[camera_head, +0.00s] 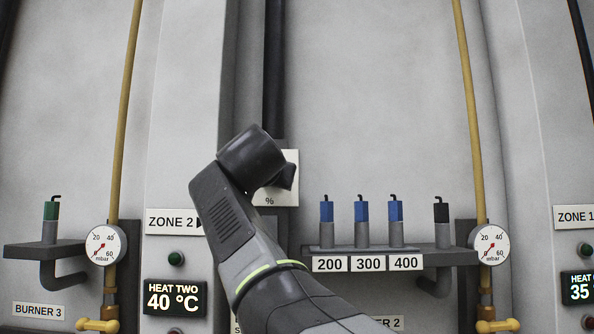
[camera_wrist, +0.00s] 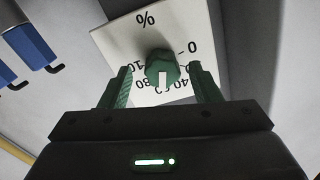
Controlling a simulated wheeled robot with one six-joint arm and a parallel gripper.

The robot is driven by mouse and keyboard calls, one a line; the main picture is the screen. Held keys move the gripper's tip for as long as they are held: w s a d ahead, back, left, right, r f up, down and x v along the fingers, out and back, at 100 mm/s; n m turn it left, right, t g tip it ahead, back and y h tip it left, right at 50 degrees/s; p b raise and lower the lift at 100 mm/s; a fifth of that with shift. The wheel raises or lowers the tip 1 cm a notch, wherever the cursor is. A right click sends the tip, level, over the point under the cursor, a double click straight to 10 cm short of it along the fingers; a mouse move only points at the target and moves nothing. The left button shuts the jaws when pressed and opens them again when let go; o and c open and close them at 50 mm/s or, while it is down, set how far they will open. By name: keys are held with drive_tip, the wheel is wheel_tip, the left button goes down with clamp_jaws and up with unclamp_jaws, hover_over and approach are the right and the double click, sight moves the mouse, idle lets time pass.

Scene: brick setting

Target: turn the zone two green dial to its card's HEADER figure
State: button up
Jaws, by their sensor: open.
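The green dial (camera_wrist: 162,68) sits on a white scale plate (camera_wrist: 120,38) marked % in the wrist view, where the figures appear upside down. Its white mark points down in that picture, towards figures between 40 and 80 that are partly hidden. My gripper (camera_wrist: 160,76) is open, one green finger on each side of the dial; I cannot tell whether they touch it. In the head view my arm covers the dial, and only part of the scale plate (camera_head: 291,158) shows. The ZONE 2 sign (camera_head: 172,222) is left of it. No HEADER figure is readable.
Blue-handled tools (camera_head: 361,212) stand on a shelf (camera_head: 437,258) labelled 200, 300 and 400, right of my arm; blue ones also show in the wrist view (camera_wrist: 30,48). A HEAT TWO display (camera_head: 174,298) reads 40 °C. Gauges (camera_head: 103,245) and yellow pipes flank the area.

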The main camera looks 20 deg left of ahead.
drive_tip(key=shift+w+a, duration=0.3)
drive_tip(key=shift+w, duration=0.25)
drive_tip(key=c, duration=1)
